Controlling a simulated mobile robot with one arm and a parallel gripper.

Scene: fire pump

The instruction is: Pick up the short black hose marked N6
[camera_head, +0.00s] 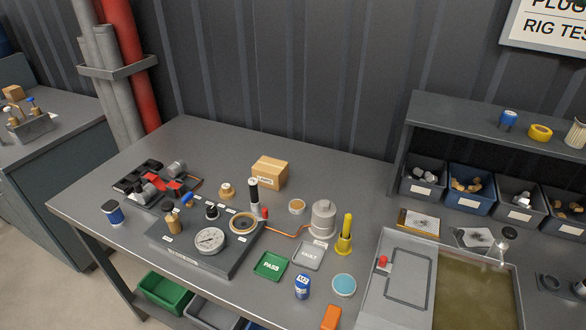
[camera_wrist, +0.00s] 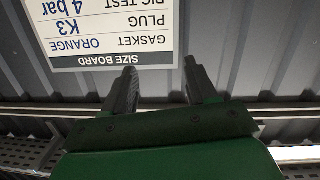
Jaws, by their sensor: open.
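I cannot read a mark N6 on anything in the head view. An upright black cylinder with a white band (camera_head: 253,191) stands at the back edge of the dark grey test rig (camera_head: 200,255); it may be the short hose, but I cannot be sure. A black tray (camera_head: 138,176) with dark, red and grey parts lies on the bench's left side, its small labels unreadable. My gripper (camera_wrist: 160,66) is open and empty in the wrist view, its fingers raised before the wall and away from the bench items. It is not in the head view.
The size board (camera_wrist: 105,35) hangs upside down in the wrist view. On the bench (camera_head: 190,140) are a cardboard box (camera_head: 269,173), a green PASS tray (camera_head: 271,265), a grey VAULT tray (camera_head: 309,256) and a yellow cone-based post (camera_head: 345,238). A water basin (camera_head: 474,290) is at right. The bench's back left is clear.

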